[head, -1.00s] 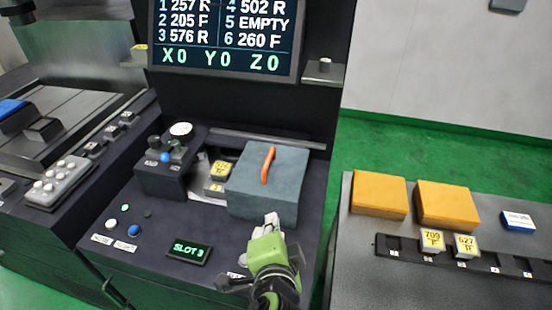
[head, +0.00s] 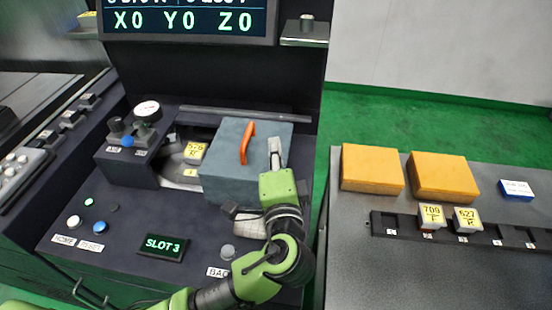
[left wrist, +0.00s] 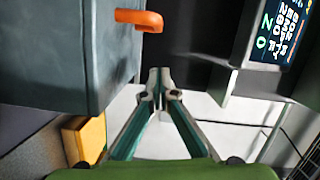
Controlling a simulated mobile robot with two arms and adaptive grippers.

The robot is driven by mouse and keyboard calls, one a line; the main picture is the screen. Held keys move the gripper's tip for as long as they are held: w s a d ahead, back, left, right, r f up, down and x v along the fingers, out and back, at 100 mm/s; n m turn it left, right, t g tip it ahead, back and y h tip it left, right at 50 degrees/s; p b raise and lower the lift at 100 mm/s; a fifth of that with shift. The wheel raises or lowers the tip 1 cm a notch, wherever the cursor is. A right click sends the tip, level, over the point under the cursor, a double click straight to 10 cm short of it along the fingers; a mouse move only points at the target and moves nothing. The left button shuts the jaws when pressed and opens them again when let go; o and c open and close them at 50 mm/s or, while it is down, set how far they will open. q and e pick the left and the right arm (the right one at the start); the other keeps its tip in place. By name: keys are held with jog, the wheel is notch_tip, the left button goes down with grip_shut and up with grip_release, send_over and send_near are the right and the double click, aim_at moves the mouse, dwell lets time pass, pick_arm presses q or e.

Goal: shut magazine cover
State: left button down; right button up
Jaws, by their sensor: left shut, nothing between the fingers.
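The magazine cover (head: 225,180) is a blue-grey box with an orange handle (head: 247,143) on top. It sits on the dark machine console, and an opening with a yellow-tagged block (head: 194,151) shows uncovered to its left. My left gripper (head: 274,146) is shut and empty at the cover's right side, its fingers pointing toward the back. In the left wrist view the shut fingertips (left wrist: 160,76) are right of the cover (left wrist: 55,55), with a small apparent gap. The orange handle (left wrist: 140,19) shows above them. My right gripper is not in view.
Left of the opening stands a knob block (head: 128,160) with a gauge. Buttons and a SLOT 3 display (head: 163,247) are in front. To the right, past a green floor gap, a grey bench (head: 380,270) holds orange blocks (head: 372,168) and a tag rack (head: 395,226).

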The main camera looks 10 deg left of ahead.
aim_at(257, 157)
pick_arm(q)
jog(key=shift+x, duration=1.2)
jog(key=a, duration=0.1)
jog(key=a+p, duration=0.1)
jog(key=a, duration=0.1)
jog(key=shift+w+f, duration=0.1)
jog(key=shift+f, duration=0.15)
jog(key=shift+a+f, duration=0.1)
jog(key=shift+a, duration=0.35)
jog(key=shift+f, duration=0.1)
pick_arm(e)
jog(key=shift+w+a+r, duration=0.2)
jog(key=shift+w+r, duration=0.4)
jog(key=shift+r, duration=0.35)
pick_arm(q)
jog(key=shift+a, duration=0.1)
jog(key=a, duration=1.6)
jog(key=shift+p, duration=0.3)
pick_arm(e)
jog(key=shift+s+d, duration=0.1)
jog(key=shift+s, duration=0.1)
pick_arm(q)
jog(key=shift+a, duration=0.15)
